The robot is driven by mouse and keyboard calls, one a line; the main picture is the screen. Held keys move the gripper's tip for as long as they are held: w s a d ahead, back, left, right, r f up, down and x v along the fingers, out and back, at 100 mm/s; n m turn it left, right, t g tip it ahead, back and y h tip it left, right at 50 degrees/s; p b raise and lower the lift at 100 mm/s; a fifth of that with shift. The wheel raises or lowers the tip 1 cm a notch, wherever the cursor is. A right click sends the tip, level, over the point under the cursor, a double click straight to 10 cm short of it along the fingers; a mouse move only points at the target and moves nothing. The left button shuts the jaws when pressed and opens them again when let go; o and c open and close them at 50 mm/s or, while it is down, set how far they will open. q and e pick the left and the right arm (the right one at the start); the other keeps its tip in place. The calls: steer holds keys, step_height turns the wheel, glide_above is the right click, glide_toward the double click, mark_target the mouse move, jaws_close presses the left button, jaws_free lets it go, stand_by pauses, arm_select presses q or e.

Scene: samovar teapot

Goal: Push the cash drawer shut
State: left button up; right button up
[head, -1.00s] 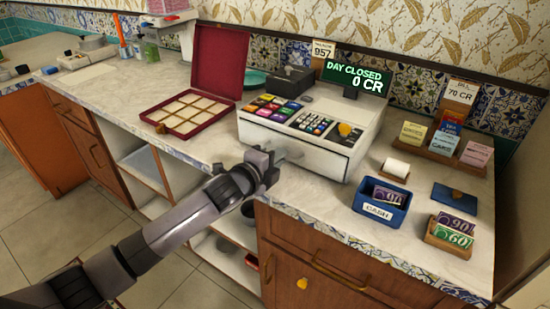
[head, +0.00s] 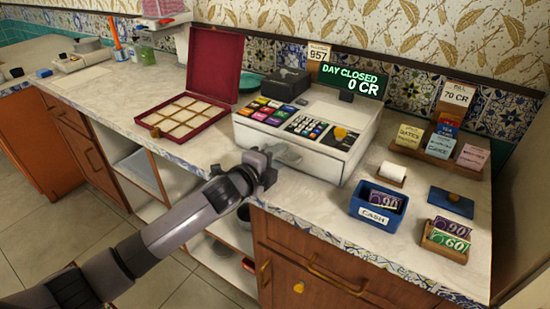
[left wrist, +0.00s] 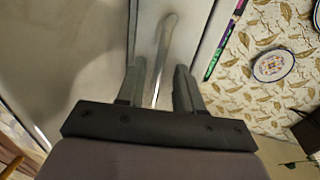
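The white cash register (head: 345,142) stands on the counter, with coloured keys on top and a green display reading "DAY CLOSED 0 CR". The cash drawer's pale front (head: 312,163) faces my left gripper (head: 286,153), whose fingers are close to it at its left part. How far the drawer stands out is not clear. In the left wrist view the two fingers (left wrist: 160,85) are apart. A thin metal handle (left wrist: 166,45) on the pale drawer front (left wrist: 192,40) runs between them in the picture; contact cannot be told. My right gripper is out of view.
An open red box (head: 185,120) stands left of the register. The counter's front edge runs below my left gripper. Cabinets are beneath.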

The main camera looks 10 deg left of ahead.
arm_select(q)
steer(key=shift+v, duration=3.55)
